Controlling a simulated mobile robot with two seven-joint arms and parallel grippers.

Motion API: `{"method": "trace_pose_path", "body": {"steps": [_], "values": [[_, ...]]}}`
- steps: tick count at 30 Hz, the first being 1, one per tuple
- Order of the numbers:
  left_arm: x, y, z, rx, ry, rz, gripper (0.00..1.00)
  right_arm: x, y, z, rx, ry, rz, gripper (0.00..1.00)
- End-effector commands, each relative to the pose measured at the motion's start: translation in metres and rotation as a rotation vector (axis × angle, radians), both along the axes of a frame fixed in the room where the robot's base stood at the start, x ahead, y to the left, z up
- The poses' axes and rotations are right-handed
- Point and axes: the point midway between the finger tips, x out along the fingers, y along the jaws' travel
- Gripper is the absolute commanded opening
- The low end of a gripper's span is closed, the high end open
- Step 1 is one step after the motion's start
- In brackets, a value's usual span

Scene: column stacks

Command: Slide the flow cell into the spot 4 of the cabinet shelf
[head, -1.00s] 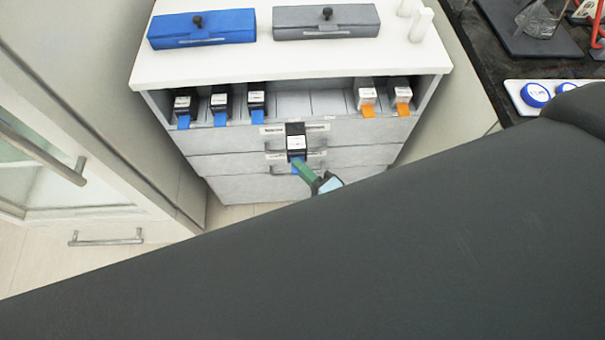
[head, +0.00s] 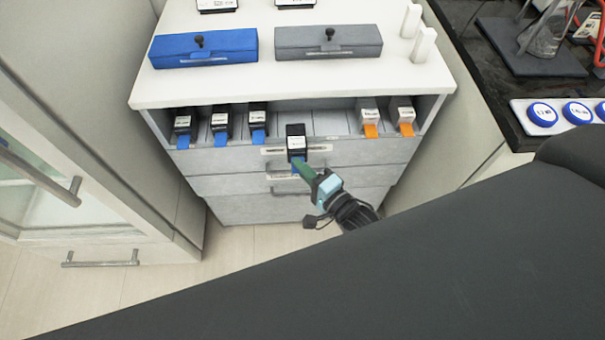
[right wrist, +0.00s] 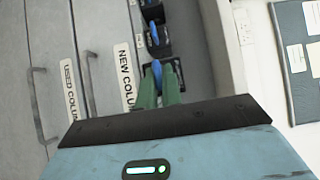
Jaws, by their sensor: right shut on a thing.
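The flow cell (head: 296,142) is a black block with a white label and a blue tab at its near end. My right gripper (head: 302,167) has green fingers shut on that tab. In the head view the flow cell overlaps the front edge of the cabinet shelf (head: 318,122), in front of the empty stretch right of the third black cell; whether it touches the shelf is unclear. The right wrist view shows the green fingers (right wrist: 158,90) around the blue tab (right wrist: 157,70); most of the cell is hidden there. My left gripper is not in view.
Three black cells with blue tabs (head: 221,124) fill the shelf's left side. Two white cells with orange tabs (head: 369,117) stand at its right. Labelled drawers with handles (head: 297,190) lie below. Blue (head: 204,48) and grey (head: 328,42) boxes stand on top.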

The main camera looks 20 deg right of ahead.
Motion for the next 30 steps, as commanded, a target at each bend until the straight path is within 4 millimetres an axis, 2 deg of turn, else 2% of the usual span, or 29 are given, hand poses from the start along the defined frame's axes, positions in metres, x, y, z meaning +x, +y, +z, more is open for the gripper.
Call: {"method": "trace_pose_path", "body": {"steps": [16, 30], "values": [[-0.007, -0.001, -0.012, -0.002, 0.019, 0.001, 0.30, 0.032, -0.009, 0.000, -0.001, -0.003, 0.000, 0.00], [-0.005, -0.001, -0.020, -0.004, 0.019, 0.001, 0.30, 0.059, -0.017, -0.001, 0.000, -0.002, 0.000, 0.00]]}}
